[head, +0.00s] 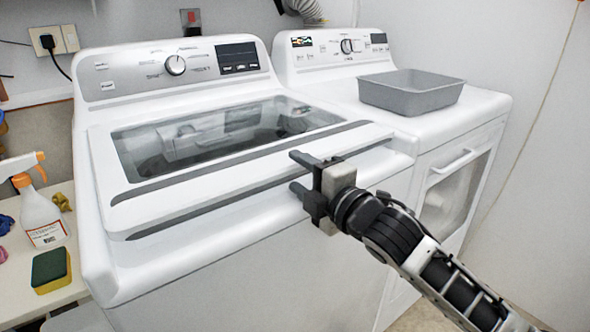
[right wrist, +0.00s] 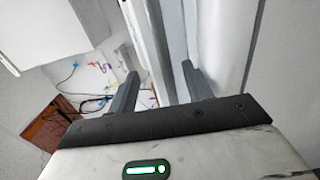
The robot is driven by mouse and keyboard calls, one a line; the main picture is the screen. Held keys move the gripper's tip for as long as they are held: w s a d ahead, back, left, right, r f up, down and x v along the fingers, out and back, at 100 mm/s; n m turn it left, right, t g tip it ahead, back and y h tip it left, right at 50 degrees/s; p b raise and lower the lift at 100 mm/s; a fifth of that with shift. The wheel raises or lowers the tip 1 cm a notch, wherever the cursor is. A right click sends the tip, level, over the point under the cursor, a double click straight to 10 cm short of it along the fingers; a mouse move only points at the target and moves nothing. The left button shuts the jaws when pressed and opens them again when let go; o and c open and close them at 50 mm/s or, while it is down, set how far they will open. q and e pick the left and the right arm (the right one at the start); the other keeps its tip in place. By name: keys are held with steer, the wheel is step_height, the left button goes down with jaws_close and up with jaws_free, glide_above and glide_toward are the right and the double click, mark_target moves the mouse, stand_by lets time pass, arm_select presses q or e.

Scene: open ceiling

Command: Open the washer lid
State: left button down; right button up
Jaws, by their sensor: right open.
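The washer (head: 190,270) stands at the left in the head view, with a knob and a dark display on its back panel. Its white lid (head: 105,165) has a dark glass window and lies down or nearly down; a dark line runs under its front edge. My right gripper (head: 295,171) is open at the lid's front edge, right of the middle, one finger above the other. In the right wrist view a white edge (right wrist: 149,45) runs between its fingers (right wrist: 160,80). I cannot tell whether they touch it. My left gripper is not in view.
A white dryer (head: 490,105) stands against the washer's right side, with a grey tray (head: 410,98) on top. At the left, a shelf (head: 85,285) holds a spray bottle (head: 42,215) and a sponge (head: 50,270). The space above the lid looks clear.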

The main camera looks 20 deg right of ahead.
steer(key=shift+x, duration=1)
